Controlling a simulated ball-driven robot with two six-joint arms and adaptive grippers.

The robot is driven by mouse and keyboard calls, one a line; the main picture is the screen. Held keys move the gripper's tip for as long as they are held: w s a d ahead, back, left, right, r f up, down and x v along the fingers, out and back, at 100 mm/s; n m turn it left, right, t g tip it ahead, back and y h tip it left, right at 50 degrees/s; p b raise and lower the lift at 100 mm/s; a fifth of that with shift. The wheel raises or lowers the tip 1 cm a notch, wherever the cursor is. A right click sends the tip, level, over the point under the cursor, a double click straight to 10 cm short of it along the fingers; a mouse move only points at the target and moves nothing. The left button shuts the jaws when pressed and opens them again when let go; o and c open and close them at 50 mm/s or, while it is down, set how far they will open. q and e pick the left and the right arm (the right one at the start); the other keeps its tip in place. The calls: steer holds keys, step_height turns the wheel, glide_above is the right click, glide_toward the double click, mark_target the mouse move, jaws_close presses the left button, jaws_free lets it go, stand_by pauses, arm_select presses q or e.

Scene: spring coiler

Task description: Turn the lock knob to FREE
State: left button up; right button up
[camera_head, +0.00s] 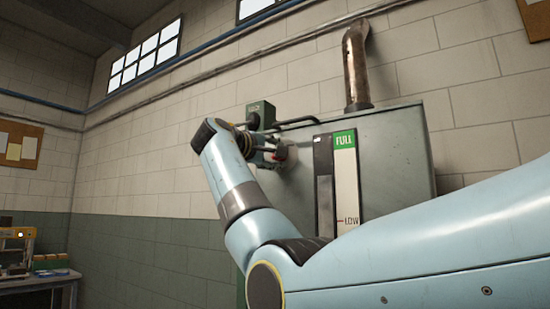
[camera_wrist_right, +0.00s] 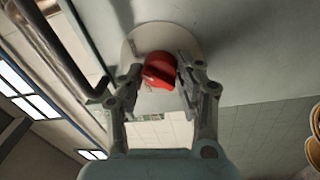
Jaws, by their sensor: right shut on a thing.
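The lock knob (camera_wrist_right: 160,68) is red and sits on a pale round plate (camera_wrist_right: 132,46) on the cabinet's wall. My right gripper (camera_wrist_right: 158,76) has one finger on each side of the knob and is shut on it. No lock or FREE marking is readable, so I cannot tell which way the knob is set. My left gripper is not in view.
The grey-green cabinet (camera_head: 395,150) carries a level gauge (camera_head: 345,180) marked FULL and LOW. A rusty pipe (camera_head: 356,70) rises from its top. A green box (camera_head: 260,113) and a dark bent pipe (camera_head: 297,122) are close to the gripper. A bench (camera_head: 40,282) stands far left.

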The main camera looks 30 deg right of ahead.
steer(key=shift+f, duration=0.1)
stand_by(0.4)
steer(key=o, duration=1.1)
steer(key=shift+o, duration=0.2)
steer(key=shift+a, duration=0.1)
steer(key=r+v, duration=0.1)
steer(key=v, duration=1)
steer(key=shift+a+f, duration=0.4)
steer(key=shift+s, duration=0.1)
